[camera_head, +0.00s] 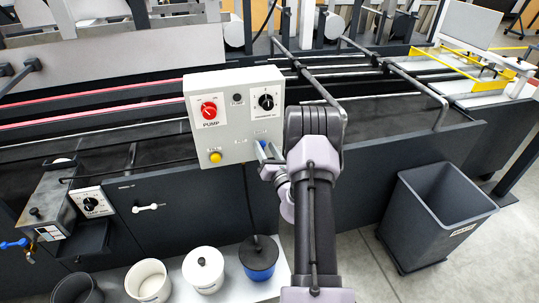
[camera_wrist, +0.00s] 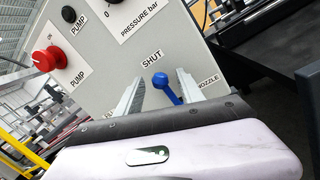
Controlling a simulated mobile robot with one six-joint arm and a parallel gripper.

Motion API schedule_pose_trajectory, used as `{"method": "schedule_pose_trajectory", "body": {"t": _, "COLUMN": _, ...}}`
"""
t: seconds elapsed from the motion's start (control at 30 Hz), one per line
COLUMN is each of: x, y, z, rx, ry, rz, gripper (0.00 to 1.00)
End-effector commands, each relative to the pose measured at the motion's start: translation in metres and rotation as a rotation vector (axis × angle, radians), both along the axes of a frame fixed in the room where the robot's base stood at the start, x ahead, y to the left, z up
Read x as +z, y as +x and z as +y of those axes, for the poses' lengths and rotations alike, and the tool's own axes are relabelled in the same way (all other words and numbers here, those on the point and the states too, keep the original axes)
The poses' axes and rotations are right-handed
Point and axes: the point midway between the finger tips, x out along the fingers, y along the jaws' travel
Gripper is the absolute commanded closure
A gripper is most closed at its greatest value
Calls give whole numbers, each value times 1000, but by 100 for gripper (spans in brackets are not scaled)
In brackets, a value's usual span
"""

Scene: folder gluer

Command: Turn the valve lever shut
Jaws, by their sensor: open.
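The blue valve lever (camera_wrist: 163,84) has a round knob and sits on the light grey control box (camera_head: 234,110), below the label SHUT and left of the label NOZZLE in the wrist view. My gripper (camera_wrist: 160,76) is open, one finger on each side of the lever in that picture. I see a gap to each finger, and cannot tell how deep the lever lies between them. In the head view my gripper (camera_head: 266,152) is at the box's lower right, and my wrist hides most of it.
The box also carries a red PUMP knob (camera_head: 209,110), a black pressure knob (camera_head: 266,102) and a yellow button (camera_head: 215,157). A grey bin (camera_head: 436,216) stands right. Another blue-handled valve (camera_head: 16,244) is far left.

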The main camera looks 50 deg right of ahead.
Motion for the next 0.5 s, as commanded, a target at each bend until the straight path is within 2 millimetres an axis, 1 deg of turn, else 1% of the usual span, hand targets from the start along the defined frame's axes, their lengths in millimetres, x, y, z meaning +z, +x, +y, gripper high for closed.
{"method": "schedule_pose_trajectory", "body": {"t": 0.07, "x": -1, "y": -10, "z": 4, "rx": -1, "ry": 2, "rz": 2, "gripper": 55}}
{"method": "schedule_pose_trajectory", "body": {"t": 0.13, "x": -3, "y": -26, "z": 11, "rx": -2, "ry": 5, "rz": 3, "gripper": 55}}
{"method": "schedule_pose_trajectory", "body": {"t": 0.4, "x": -14, "y": -108, "z": 48, "rx": -6, "ry": 7, "rz": 2, "gripper": 55}}
{"method": "schedule_pose_trajectory", "body": {"t": 0.5, "x": -18, "y": -131, "z": 59, "rx": -6, "ry": 6, "rz": 3, "gripper": 55}}
